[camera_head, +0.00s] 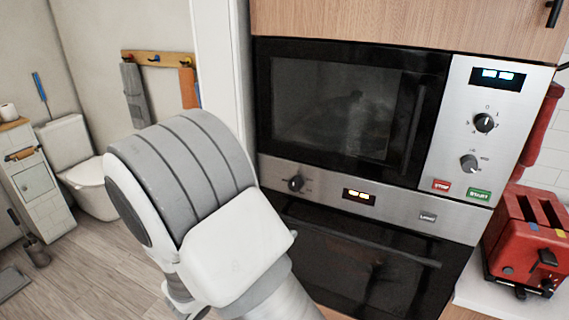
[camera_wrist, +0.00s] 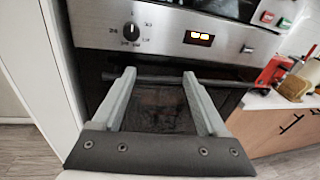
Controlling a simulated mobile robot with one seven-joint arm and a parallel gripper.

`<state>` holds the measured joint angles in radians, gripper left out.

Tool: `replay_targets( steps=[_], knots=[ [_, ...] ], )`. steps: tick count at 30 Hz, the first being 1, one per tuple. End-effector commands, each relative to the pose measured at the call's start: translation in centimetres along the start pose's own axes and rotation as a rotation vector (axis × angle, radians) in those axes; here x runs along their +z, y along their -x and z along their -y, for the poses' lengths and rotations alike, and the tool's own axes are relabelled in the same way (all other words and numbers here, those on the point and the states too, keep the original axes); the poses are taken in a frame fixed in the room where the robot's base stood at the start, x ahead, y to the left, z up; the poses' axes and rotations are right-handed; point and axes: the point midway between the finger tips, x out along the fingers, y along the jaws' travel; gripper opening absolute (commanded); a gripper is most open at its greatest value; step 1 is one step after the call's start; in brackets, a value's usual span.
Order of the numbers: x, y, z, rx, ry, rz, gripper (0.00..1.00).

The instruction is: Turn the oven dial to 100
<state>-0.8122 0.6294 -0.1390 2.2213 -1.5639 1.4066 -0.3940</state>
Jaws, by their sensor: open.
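The oven dial (camera_head: 296,184) is a black knob on the left of the oven's steel control strip, below the microwave. It also shows in the wrist view (camera_wrist: 131,31), near the top, with small printed marks around it that are too small to read surely. The oven door (camera_head: 350,255) below is dark glass and shut. My gripper (camera_wrist: 158,75) is open and empty in the wrist view. Its two pale fingers point toward the oven door, with the dial above and between them, not touched. In the head view my arm hides the gripper's fingers.
The microwave (camera_head: 345,110) sits above, with two dials and red and green buttons at its right. An oven handle (camera_head: 360,240) crosses the front. A red toaster (camera_head: 528,240) stands on the right counter. A white wall edge (camera_wrist: 62,60) is close on the left.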

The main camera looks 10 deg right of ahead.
Motion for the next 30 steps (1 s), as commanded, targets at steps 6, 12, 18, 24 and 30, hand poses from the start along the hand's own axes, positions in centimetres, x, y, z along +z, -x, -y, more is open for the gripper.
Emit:
replay_targets(
  steps=[6, 12, 18, 24, 30],
  knots=[
    [1.1, 1.9, -3.2, 0.131, 0.123, 0.093, 0.76],
    [1.2, 0.6, -3.8, 0.142, 0.135, 0.104, 0.76],
    [1.6, -3.5, -4.3, 0.139, 0.133, 0.103, 0.76],
    [2.0, -7.8, -4.9, 0.139, 0.132, 0.103, 0.76],
    [2.4, -11.8, -5.5, 0.14, 0.133, 0.102, 0.76]
  ],
)
